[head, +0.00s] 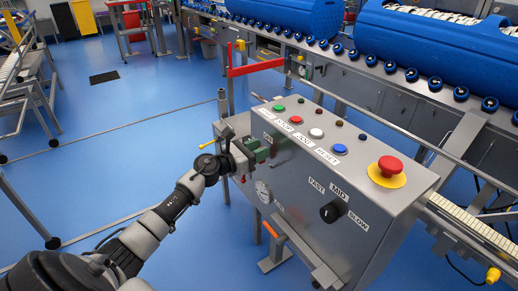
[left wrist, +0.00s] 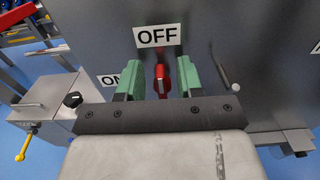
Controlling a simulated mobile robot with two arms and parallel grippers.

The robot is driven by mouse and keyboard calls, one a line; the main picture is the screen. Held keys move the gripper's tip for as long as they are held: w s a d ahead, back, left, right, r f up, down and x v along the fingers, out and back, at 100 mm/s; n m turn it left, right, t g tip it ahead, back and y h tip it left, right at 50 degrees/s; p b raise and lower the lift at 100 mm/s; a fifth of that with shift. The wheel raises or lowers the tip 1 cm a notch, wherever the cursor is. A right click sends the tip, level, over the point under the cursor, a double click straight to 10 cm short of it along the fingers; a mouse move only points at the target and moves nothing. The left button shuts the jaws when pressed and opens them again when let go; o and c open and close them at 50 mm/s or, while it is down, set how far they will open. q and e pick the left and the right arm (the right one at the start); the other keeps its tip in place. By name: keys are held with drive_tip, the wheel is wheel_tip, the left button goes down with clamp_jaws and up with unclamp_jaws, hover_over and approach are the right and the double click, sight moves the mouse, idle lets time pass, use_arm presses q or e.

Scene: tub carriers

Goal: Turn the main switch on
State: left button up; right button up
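The red main switch handle (left wrist: 162,80) shows in the left wrist view on a grey metal panel. It points up toward the OFF label (left wrist: 157,36). A partly hidden ON label (left wrist: 107,80) is to its left. My left gripper (left wrist: 158,82) is open, with one green finger on each side of the handle and a visible gap to each. In the head view my left gripper (head: 257,150) is at the left side of the control box (head: 300,185), and I cannot make out the switch there. My right gripper is in neither view.
The box top carries several coloured buttons and a red emergency stop (head: 390,167). A speed knob (head: 333,211) is on its front. Blue tubs (head: 440,45) stand on the conveyor behind.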

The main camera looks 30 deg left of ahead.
use_arm(q)
drive_tip(key=shift+w, duration=0.15)
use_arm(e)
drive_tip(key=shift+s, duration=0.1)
use_arm(q)
clamp_jaws()
idle(0.3)
drive_tip(key=shift+a+n, duration=0.1)
drive_tip(key=shift+n, duration=0.7)
drive_tip(key=shift+w+a+f+n+p, duration=0.15)
drive_tip(key=shift+a+f+n+p, duration=0.5)
drive_tip(key=shift+n, duration=2)
drive_tip(key=shift+w+f+n+p, duration=0.15)
drive_tip(key=shift+f+n+p, duration=0.55)
drive_tip(key=shift+n, duration=2)
drive_tip(key=shift+w+a+f+n+p, duration=0.3)
drive_tip(key=shift+n+p, duration=0.8)
drive_tip(key=shift+n, duration=1.55)
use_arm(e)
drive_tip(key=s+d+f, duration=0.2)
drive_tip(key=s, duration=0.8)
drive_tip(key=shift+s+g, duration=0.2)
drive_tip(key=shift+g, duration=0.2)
use_arm(q)
drive_tip(key=shift+s, duration=0.15)
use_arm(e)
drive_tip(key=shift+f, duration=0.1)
